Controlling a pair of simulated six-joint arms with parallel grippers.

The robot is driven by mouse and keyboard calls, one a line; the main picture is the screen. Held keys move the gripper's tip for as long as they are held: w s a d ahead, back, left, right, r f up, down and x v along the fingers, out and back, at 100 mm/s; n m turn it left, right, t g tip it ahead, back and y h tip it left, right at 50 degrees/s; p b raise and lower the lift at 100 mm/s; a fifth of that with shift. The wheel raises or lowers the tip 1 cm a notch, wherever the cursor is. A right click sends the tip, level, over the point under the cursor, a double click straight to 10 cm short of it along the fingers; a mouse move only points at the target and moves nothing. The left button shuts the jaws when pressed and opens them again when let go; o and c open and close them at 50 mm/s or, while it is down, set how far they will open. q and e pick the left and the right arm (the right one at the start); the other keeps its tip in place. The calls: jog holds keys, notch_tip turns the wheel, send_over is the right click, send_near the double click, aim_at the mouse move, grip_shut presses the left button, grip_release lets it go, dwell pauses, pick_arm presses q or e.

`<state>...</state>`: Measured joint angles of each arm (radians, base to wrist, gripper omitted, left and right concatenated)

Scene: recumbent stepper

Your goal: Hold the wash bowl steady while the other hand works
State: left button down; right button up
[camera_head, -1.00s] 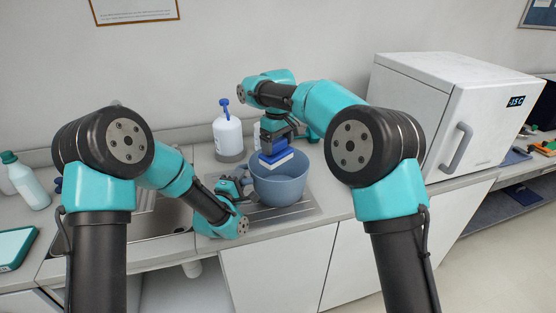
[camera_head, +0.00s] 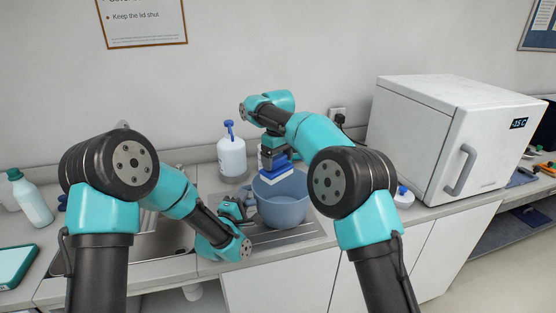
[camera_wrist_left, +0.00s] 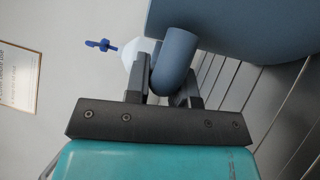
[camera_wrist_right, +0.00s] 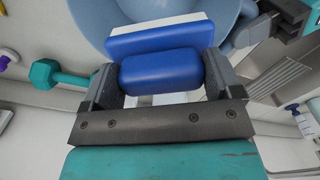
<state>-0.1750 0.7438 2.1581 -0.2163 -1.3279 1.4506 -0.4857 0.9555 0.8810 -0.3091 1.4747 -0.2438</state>
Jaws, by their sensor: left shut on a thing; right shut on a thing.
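A blue-grey wash bowl (camera_head: 283,212) stands on the ridged drainboard. My left gripper (camera_head: 244,207) is at its left side. In the left wrist view the left gripper (camera_wrist_left: 166,82) is shut on the rounded bowl handle (camera_wrist_left: 174,62). My right gripper (camera_head: 272,155) is above the bowl, shut on a blue block with a white layer (camera_head: 277,171), seemingly a sponge or brush. In the right wrist view the block (camera_wrist_right: 160,72) sits between the fingers, over the bowl's opening (camera_wrist_right: 90,18). Whether the block touches the bowl is not clear.
A white pump bottle (camera_head: 231,158) with a blue top stands behind and left of the bowl. A sink (camera_head: 150,240) lies to the left. A white freezer (camera_head: 455,140) stands at the right. A teal dumbbell-shaped thing (camera_wrist_right: 60,75) shows in the right wrist view.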

notch_tip(320, 180, down, 12)
jog(key=shift+f, duration=0.25)
jog(key=shift+s+d, duration=0.3)
jog(key=shift+s, duration=0.55)
jog(key=shift+s+d+f, duration=0.1)
jog(key=shift+s+f, duration=0.1)
jog(key=shift+s, duration=0.3)
jog(key=shift+f, duration=0.95)
dwell(1.5)
jog(key=shift+w, duration=0.1)
jog(key=shift+w+a+r, duration=0.1)
jog(key=shift+w+a, duration=0.1)
jog(key=shift+w, duration=0.45)
jog(key=shift+w+a, duration=0.2)
jog(key=shift+w, duration=0.4)
jog(key=shift+s, duration=0.1)
jog(key=shift+s+d+r, duration=0.1)
jog(key=shift+s+d, duration=0.1)
jog(key=shift+s, duration=0.45)
jog(key=shift+s+d+r, duration=0.1)
jog(key=shift+s+d, duration=0.1)
jog(key=shift+s, duration=0.4)
